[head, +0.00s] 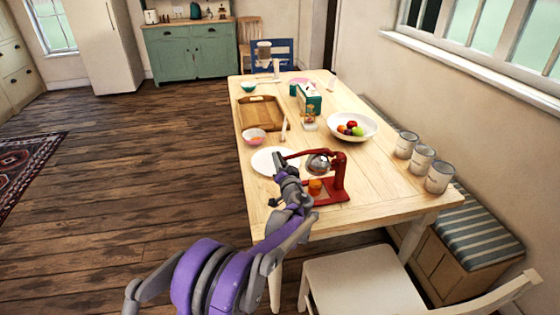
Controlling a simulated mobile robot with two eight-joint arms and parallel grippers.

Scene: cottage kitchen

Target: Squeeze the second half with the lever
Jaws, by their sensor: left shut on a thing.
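A red lever press (342,178) stands on the near part of the wooden table. Its silver dome (318,164) is above a small orange item (315,187), probably a cup of juice; I cannot tell for sure. The lever (308,153) reaches left from the top of the press, roughly level. My left gripper (281,160) is at the lever's free end and shut on it. The fruit half under the dome is hidden. My right gripper is not in view.
A white plate (264,160) lies just left of the press, partly behind my gripper. A chair (360,284) stands in front.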

